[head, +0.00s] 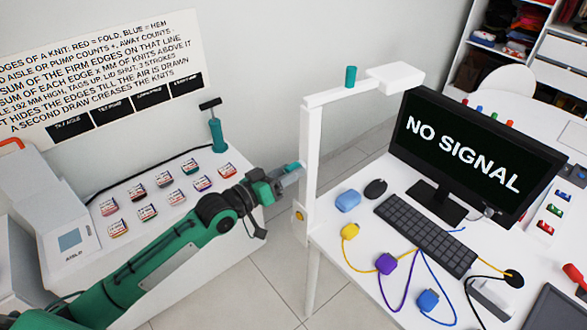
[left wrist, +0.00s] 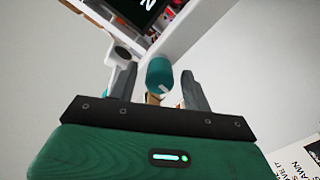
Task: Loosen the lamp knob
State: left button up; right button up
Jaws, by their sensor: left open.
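The white lamp (head: 309,150) stands at the desk's left edge, with a post and a top arm ending in a pale block. A teal knob (head: 350,76) stands upright on that arm. My left gripper (head: 294,172) is open beside the post, below the arm. In the left wrist view a teal cylindrical knob (left wrist: 159,75) with a white mark shows between the two open fingers (left wrist: 160,88). I cannot tell whether it is the same knob, nor whether the fingers touch it. My right gripper is not in view.
A monitor (head: 470,150) and keyboard (head: 425,235) stand on the white desk, with blue, yellow and purple corded items in front. At left, a low white bench holds several small packets, a teal hand pump (head: 216,130) and a machine (head: 60,225). Floor shows between.

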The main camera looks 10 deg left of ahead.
pick_arm(q)
jog(key=c, duration=1)
jog(key=shift+c, duration=0.2)
jog(key=n+p, duration=0.1)
jog(key=n, duration=0.1)
jog(key=shift+n+p, duration=0.3)
jog(key=n+p, duration=0.2)
jog(key=n, duration=0.3)
jog(key=n+p, duration=0.3)
jog(key=n, duration=0.6)
jog(key=shift+s+n, duration=0.1)
jog(key=shift+n, duration=0.2)
